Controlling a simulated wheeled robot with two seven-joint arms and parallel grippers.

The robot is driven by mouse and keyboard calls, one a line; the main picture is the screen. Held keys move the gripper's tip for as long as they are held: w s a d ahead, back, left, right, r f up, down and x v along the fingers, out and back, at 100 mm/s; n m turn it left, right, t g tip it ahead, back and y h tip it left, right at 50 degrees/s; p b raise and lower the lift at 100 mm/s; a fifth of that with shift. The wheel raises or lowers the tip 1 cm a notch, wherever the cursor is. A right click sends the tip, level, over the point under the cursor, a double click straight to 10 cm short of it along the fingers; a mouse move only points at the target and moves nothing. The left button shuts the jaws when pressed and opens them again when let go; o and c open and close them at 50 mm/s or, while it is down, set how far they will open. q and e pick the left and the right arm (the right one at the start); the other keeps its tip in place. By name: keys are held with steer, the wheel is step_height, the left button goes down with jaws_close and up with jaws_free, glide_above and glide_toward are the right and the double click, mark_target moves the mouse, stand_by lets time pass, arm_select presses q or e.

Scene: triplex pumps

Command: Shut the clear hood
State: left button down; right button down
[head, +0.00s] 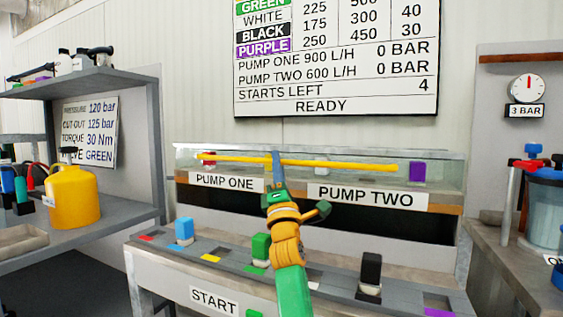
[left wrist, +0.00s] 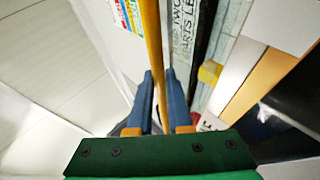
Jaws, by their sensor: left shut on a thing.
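The clear hood (head: 300,152) is a long see-through panel above the PUMP ONE and PUMP TWO labels. A yellow bar (head: 345,165) runs along its front as a handle. Red (head: 208,159), white (head: 321,166) and purple (head: 417,171) blocks show through or behind the hood. My left gripper (head: 276,160) reaches up from below and its blue fingers are shut on the yellow bar near its middle. In the left wrist view the yellow bar (left wrist: 151,45) passes between the fingers (left wrist: 157,95). How far the hood is from closed I cannot tell. My right gripper is out of view.
Below the labels is a dark recess, then a grey ledge with blue (head: 184,231), green (head: 261,246) and black (head: 370,270) blocks and a START label (head: 214,301). A yellow can (head: 75,197) stands on the left bench. A gauge (head: 528,88) and clear vessel (head: 545,205) are at right.

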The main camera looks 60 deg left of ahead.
arm_select(q)
steer(key=shift+f, duration=0.1)
stand_by(0.3)
steer(key=c, duration=0.8)
jaws_free()
steer(key=shift+w+f, duration=0.1)
steer(key=shift+w, duration=0.05)
steer(key=shift+c, duration=0.2)
steer(key=shift+d, duration=0.1)
steer(key=v, duration=0.7)
steer(key=shift+b, duration=0.45)
